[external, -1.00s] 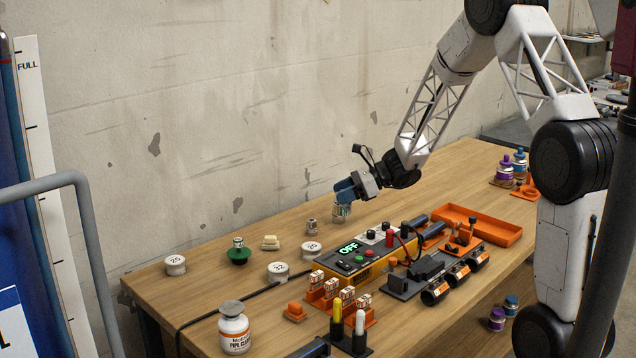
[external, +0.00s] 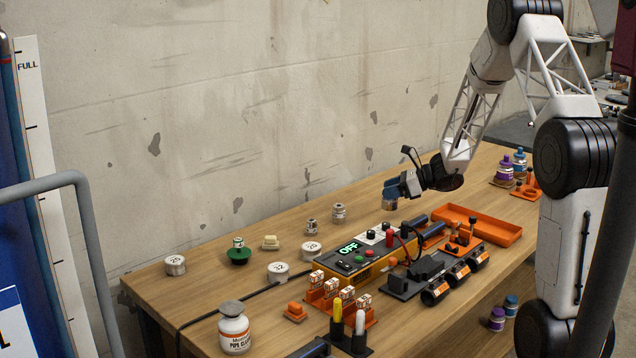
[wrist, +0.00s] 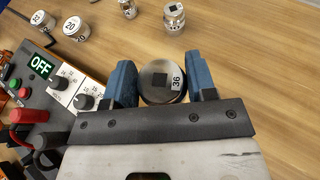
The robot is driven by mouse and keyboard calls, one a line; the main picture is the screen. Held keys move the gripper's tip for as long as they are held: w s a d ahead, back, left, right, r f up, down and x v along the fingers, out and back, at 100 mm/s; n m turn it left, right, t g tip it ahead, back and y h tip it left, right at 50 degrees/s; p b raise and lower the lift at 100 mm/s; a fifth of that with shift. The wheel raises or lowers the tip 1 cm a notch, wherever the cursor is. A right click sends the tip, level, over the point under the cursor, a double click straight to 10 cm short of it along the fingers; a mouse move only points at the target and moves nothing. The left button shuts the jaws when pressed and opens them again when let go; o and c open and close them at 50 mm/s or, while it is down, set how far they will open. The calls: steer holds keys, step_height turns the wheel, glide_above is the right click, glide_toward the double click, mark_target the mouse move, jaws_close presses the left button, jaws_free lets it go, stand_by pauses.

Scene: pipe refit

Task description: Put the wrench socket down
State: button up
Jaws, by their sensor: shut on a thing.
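My gripper (external: 391,192) is near the back edge of the table, right of the small sockets. Its blue fingers (wrist: 162,80) are shut on a round steel socket marked 36 (wrist: 160,82). The socket also shows under the fingers in the external view (external: 389,205), partly covered. I cannot tell whether its base touches the wood. Two other steel sockets stand on the table, a smaller one (external: 311,227) and a taller one (external: 338,213). Both also show at the top of the wrist view, the taller one (wrist: 174,17) nearer the fingers.
The orange control box (external: 362,255) with an OFF display lies in front of my gripper. White weights marked 25 (external: 175,265), 32 (external: 278,272) and 20 (external: 311,251) stand to the left. An orange tray (external: 480,226) lies to the right. Bare wood lies around the gripper.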

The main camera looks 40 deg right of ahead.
steer(key=shift+f, duration=0.85)
steer(key=shift+w, duration=0.1)
steer(key=w+d, duration=0.3)
steer(key=w, duration=0.3)
steer(key=w+d+f, duration=0.1)
steer(key=w+d, duration=0.2)
steer(key=w, duration=0.4)
steer(key=shift+w+d+f, duration=0.2)
steer(key=shift+d+f, duration=0.05)
steer(key=shift+d, duration=0.05)
steer(key=shift+w, duration=0.1)
steer(key=shift+w+d+f, duration=0.1)
steer(key=shift+w+f, duration=0.05)
steer(key=shift+f, duration=0.75)
steer(key=shift+w+d+f, duration=0.1)
steer(key=shift+w+f, duration=0.05)
steer(key=shift+f, duration=0.7)
steer(key=shift+f, duration=0.15)
steer(key=o, duration=1.1)
steer(key=shift+c, duration=0.2)
